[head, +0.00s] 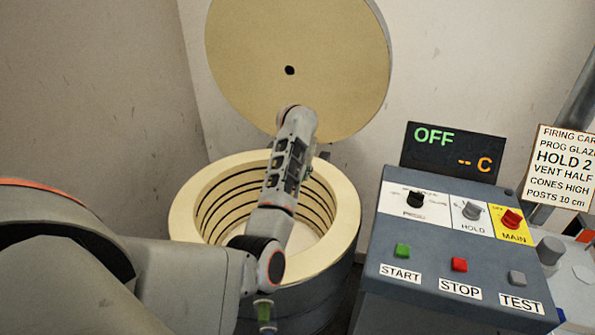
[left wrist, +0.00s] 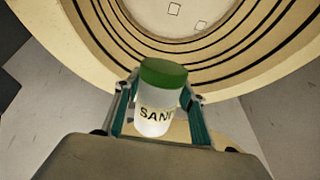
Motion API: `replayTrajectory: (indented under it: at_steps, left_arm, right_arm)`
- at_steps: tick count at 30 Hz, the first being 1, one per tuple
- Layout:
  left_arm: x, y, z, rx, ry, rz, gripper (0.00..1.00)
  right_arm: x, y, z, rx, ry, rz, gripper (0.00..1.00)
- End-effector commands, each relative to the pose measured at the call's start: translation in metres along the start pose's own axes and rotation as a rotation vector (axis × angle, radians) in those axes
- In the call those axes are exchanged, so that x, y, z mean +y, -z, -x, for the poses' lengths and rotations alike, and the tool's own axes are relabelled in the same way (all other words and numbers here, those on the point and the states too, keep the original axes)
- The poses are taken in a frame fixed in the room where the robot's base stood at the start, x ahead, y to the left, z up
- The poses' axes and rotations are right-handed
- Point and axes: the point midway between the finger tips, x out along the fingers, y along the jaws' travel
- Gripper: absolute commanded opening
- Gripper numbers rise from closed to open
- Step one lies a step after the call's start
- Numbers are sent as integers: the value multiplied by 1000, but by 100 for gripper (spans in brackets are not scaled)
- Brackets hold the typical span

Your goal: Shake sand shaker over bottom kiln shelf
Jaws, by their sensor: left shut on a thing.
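The sand shaker (left wrist: 153,118) has a green lid and a pale body with a partly covered SAND label. It shows in the left wrist view. My left gripper (left wrist: 160,92) is shut on its sides with teal fingers, and the lid end points toward the kiln opening. The round kiln (head: 345,215) is open, with dark grooves around its pale inner wall. Its pale bottom shelf (left wrist: 195,18) shows small square outlines at the top of the left wrist view. In the head view my left arm crosses the kiln and hides part of the inside. My right gripper is not in view.
The raised round kiln lid (head: 250,60) stands behind the opening. A control panel (head: 375,285) with buttons and switches is close on the right. Its display (head: 453,152) reads OFF. A firing card (head: 565,167) is at the far right.

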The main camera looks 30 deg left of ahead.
Motion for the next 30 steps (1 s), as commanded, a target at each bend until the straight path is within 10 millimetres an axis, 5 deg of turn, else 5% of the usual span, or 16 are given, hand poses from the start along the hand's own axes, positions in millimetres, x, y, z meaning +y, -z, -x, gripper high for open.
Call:
replayTrajectory:
  at_steps: [15, 30]
  left_arm:
    - [4, 2, 5, 12, 7, 16, 13]
    - [10, -19, -40, 8, 9, 14, 13]
  right_arm:
    - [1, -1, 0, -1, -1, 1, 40]
    - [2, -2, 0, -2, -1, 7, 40]
